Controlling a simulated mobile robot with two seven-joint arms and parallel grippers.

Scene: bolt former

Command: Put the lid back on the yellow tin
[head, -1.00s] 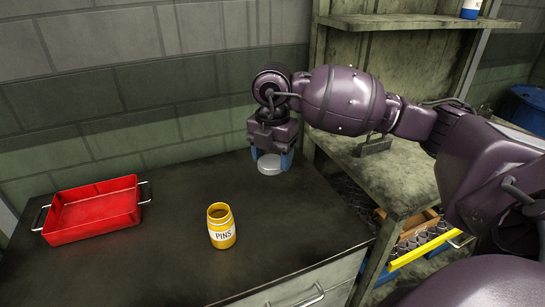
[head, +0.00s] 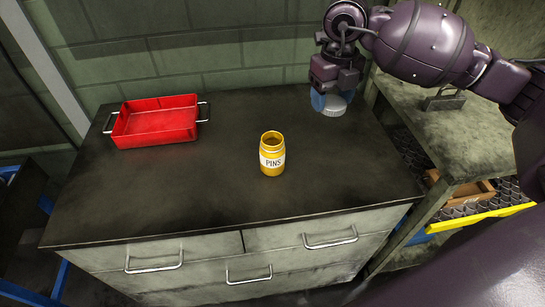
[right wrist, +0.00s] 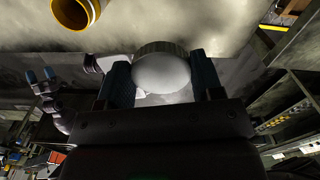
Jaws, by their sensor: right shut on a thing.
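The yellow tin (head: 272,160), labelled PINS, stands upright and open on the dark worktop (head: 190,195). Its open rim also shows at the top left of the right wrist view (right wrist: 92,12). My right gripper (head: 331,101) is shut on the round, pale grey lid (head: 334,108), behind and to the right of the tin and apart from it. In the right wrist view the lid (right wrist: 162,70) sits between the two blue fingers. My left gripper (right wrist: 40,78) shows small at the left of the right wrist view, its blue fingertips apart and empty; the head view does not show it.
A red tray (head: 157,137) with side handles lies at the back left of the worktop. A wall (head: 200,55) stands behind. A shelf unit (head: 440,130) with a wooden box (head: 465,190) stands at the right. The worktop around the tin is clear.

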